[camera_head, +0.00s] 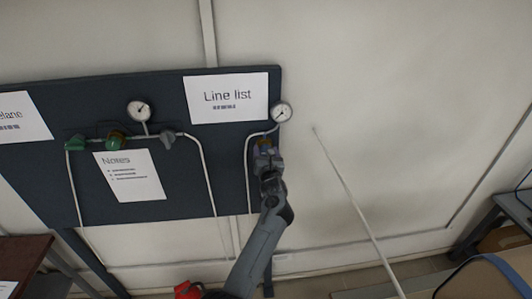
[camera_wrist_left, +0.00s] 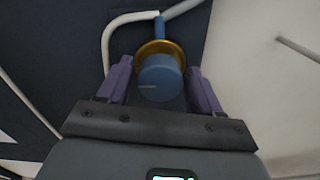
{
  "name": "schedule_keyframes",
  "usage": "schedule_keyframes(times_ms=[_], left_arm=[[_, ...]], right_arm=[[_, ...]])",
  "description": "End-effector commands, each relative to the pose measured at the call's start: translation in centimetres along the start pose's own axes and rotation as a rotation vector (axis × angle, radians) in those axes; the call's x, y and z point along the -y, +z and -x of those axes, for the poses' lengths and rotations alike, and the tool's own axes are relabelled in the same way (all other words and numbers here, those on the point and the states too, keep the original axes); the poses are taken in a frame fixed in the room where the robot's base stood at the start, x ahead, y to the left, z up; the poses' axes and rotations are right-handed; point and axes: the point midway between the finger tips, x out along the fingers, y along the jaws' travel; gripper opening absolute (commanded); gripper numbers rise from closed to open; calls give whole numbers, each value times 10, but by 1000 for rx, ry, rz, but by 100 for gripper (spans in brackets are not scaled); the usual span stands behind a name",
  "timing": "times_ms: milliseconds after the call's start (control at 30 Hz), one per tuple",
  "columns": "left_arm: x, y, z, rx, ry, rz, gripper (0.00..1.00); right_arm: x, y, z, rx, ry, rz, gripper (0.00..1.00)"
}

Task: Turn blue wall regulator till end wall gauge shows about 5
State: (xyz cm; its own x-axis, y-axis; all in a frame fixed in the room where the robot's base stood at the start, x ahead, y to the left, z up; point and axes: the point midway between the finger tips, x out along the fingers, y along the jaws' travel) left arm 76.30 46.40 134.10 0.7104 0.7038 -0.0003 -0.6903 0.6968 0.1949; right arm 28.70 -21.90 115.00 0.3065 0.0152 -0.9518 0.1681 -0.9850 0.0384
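The blue wall regulator (camera_wrist_left: 160,82) has a round blue knob with a pale mark on its face and a brass collar behind it. My left gripper (camera_head: 264,153) is at it, below the end wall gauge (camera_head: 281,112). In the left wrist view the purple fingers stand on either side of the knob, with a narrow gap showing, so the gripper looks open around it. In the head view the gripper mostly hides the regulator. The gauge has a white round dial with a dark needle; its numbers are too small to read. My right gripper is not in view.
The dark wall board (camera_head: 225,165) carries a second gauge (camera_head: 139,110), green valves, pipes, a "Line list" sign (camera_head: 226,97) and a "Notes" sheet (camera_head: 130,176). A pipe (camera_wrist_left: 107,45) runs close to the regulator. The wall right of the board is mostly bare.

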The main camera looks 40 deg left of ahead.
Motion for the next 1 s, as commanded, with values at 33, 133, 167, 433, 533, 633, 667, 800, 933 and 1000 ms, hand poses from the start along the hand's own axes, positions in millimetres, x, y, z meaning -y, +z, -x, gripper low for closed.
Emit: schedule_keyframes(times_ms=[33,133,167,433,533,633,667,800,933,1000], left_arm=[[0,0,0,0,0,0,57],[0,0,0,0,0,0,41],[0,0,0,0,0,0,37],[0,0,0,0,0,-5,18],[0,-1,0,1,0,-18,18],[1,-2,0,1,0,-48,18],[1,-3,0,0,0,-60,18],[0,-4,0,1,2,-141,18],[1,-5,0,0,1,-243,18],[1,-4,0,1,1,-307,18]], right_arm=[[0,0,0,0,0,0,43],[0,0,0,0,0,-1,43],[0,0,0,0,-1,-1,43],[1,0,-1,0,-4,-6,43],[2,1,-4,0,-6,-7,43],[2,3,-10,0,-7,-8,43],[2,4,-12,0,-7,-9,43],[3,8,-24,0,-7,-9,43],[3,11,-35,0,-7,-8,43],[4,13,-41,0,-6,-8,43]])
